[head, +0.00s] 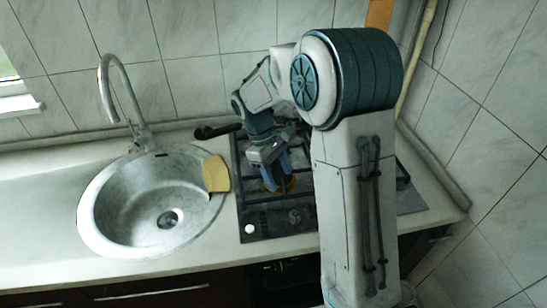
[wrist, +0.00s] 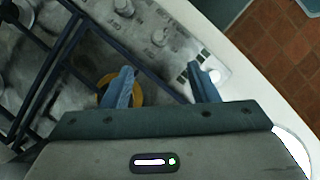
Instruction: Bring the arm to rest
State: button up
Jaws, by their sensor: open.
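My gripper (head: 272,176) hangs low over the gas hob (head: 280,220), with its fingers pointing down. In the wrist view my gripper (wrist: 163,84) shows its two blue fingers spread apart, with nothing held between them. A round orange-yellow thing (wrist: 108,97) lies beyond the left finger, partly hidden by it. It also shows in the head view (head: 289,186), just beside the fingers. I cannot tell what it is or whether a finger touches it. My arm is bent and reaches out over the hob.
A round metal sink (head: 130,205) with a tall tap (head: 108,85) is at the left. A yellow block (head: 215,173) rests on its right rim. Dark grate bars (wrist: 66,62) run close to the fingers. The far-left counter is clear.

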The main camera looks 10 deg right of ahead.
jog(key=s+d+r+m+t+y, duration=0.1)
jog(key=s+r+m+t, duration=0.2)
jog(key=s, duration=0.6)
jog(key=s+d+r+m+t+y, duration=0.2)
jog(key=s+r+m+t, duration=0.2)
jog(key=s+r+m, duration=0.2)
jog(key=s+r, duration=0.2)
jog(key=s, duration=0.1)
jog(key=shift+s+d, duration=0.25)
jog(key=shift+d, duration=0.05)
grip_shut()
dwell(1.4)
